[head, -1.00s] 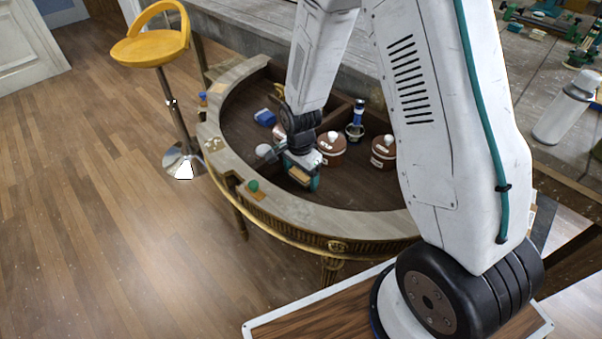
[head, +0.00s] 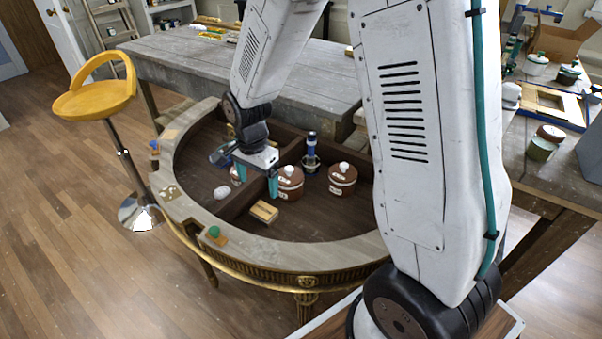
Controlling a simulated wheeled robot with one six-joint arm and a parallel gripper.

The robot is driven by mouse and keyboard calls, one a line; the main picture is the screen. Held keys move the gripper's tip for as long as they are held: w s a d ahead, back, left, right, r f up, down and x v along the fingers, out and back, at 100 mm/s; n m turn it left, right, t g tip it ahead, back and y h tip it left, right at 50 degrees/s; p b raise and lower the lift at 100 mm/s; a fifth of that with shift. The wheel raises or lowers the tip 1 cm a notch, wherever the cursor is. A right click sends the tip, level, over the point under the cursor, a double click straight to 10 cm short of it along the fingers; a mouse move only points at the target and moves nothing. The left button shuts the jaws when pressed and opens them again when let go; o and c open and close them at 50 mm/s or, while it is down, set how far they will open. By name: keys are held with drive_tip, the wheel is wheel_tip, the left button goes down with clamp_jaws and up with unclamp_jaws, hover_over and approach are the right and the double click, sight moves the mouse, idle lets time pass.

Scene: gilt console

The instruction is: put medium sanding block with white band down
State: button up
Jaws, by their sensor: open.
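A tan sanding block (head: 264,211) lies flat on the dark recessed floor of the gilt console (head: 345,248), right of the wooden divider and close to it. A paler strip shows on it, but a white band is hard to make out at this size. My gripper (head: 257,182) is above and behind the block, pointing down, with its teal fingers apart and nothing between them. A gap shows between the fingers and the block. Part of the divider is hidden behind my gripper.
Two brown lidded pots (head: 342,179) (head: 290,182) and a blue-topped item (head: 311,153) stand behind the block. A green-knobbed piece (head: 214,233) sits on the console's front rim. Dark floor right of the block is clear. A yellow stool (head: 97,98) stands left.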

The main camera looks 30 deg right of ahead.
drive_tip(key=s+d+r+n, duration=0.2)
drive_tip(key=s+r+n, duration=0.5)
drive_tip(key=s+r, duration=0.7)
drive_tip(key=s+d+r+n, duration=0.1)
drive_tip(key=s+r+n, duration=0.2)
drive_tip(key=s, duration=0.3)
drive_tip(key=s+d+r+n+t, duration=0.1)
drive_tip(key=s+r+n, duration=0.2)
drive_tip(key=s+r, duration=0.1)
drive_tip(key=shift+s, duration=0.9)
drive_tip(key=shift+r, duration=0.1)
